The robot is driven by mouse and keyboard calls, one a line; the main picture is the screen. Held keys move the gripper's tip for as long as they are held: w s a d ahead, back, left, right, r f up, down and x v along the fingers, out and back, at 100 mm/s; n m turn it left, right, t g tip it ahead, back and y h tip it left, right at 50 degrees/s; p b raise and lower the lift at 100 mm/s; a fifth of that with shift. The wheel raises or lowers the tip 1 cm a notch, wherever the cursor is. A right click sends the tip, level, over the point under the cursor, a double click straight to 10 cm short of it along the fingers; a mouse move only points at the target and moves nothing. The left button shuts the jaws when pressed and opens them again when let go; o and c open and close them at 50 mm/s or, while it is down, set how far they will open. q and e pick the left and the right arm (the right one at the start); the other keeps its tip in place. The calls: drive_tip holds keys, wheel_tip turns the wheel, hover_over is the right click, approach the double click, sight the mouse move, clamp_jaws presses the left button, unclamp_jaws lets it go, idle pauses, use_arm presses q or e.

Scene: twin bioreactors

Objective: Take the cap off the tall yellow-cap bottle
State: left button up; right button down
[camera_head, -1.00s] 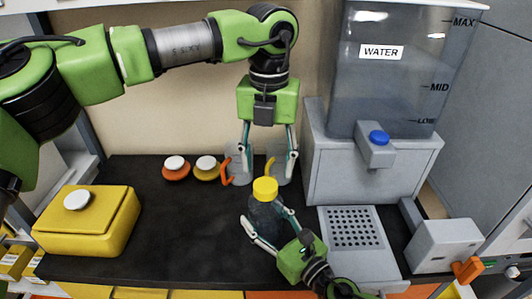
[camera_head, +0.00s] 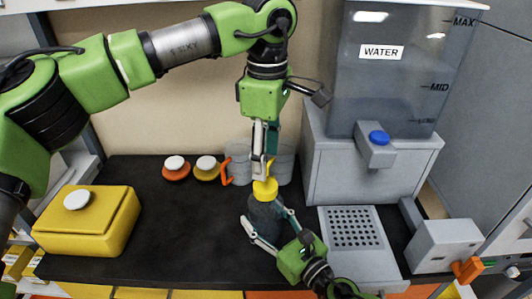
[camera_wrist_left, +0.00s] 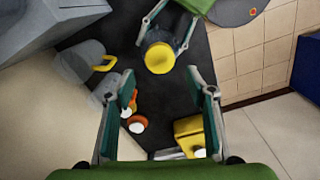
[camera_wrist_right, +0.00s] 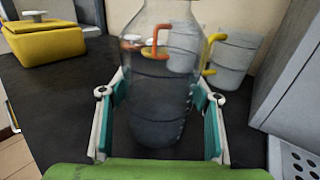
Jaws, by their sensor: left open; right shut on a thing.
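The tall bottle (camera_head: 264,218) is clear and dark-looking, with a yellow cap (camera_head: 265,190) on top. It stands upright on the black bench. My right gripper (camera_head: 264,228) is shut on the bottle's body, with one finger on each side in the right wrist view (camera_wrist_right: 163,120). My left gripper (camera_head: 263,172) points down just above the cap, its fingers seen nearly edge-on. In the left wrist view its fingers (camera_wrist_left: 161,84) are apart and empty, with the cap (camera_wrist_left: 160,57) beyond the fingertips. Whether they touch it I cannot tell.
Two clear jugs, with an orange handle (camera_head: 227,171) and a yellow handle (camera_wrist_right: 212,56), stand close behind the bottle. Two small white-topped jars (camera_head: 176,169) and a yellow box (camera_head: 88,226) are to the left. A water dispenser (camera_head: 365,165) stands right.

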sight(266, 185)
use_arm(q)
drive_tip(key=shift+f+m, duration=0.2)
drive_tip(key=shift+m, duration=0.1)
use_arm(e)
drive_tip(key=shift+f, duration=0.15)
use_arm(q)
wheel_tip(266, 185, down, 8)
drive_tip(key=shift+r, duration=0.2)
drive_tip(key=c, duration=1.2)
drive_tip(key=shift+o, duration=0.2)
drive_tip(key=n, duration=1)
drive_tip(key=shift+n, duration=0.3)
drive_tip(key=shift+r, duration=0.2)
